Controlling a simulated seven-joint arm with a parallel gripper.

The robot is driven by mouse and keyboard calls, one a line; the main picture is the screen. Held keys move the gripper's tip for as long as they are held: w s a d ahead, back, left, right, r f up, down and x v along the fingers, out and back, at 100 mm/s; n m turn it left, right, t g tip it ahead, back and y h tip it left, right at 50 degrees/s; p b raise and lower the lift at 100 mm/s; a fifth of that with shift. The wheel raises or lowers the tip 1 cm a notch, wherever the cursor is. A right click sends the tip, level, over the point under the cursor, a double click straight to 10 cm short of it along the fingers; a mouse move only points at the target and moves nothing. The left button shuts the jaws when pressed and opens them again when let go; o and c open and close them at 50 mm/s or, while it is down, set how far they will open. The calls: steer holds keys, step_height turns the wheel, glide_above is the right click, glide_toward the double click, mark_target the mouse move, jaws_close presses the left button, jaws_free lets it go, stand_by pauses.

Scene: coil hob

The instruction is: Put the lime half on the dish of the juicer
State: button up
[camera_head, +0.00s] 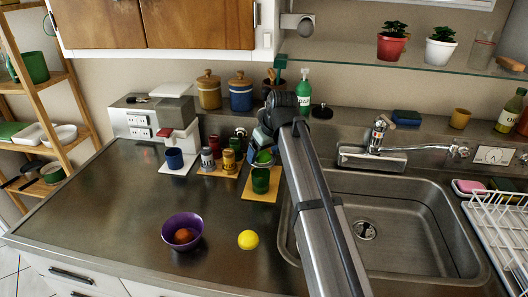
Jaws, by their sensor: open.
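My gripper (264,143) is open, at the end of my arm over the back of the counter, left of the sink. My gripper and arm partly cover this spot, so I cannot tell whether the green piece touches the fingers or rests on the vessel.
A purple bowl (182,232) with an orange-brown fruit and a yellow lemon (248,240) are at the front. Spice jars (229,161) and a coffee machine with a blue mug (174,159) stand left of my gripper. The sink (400,240) is right. The left counter is clear.

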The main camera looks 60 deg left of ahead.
steer(key=v, duration=1.2)
steer(key=shift+r, duration=0.1)
steer(key=shift+d, duration=0.1)
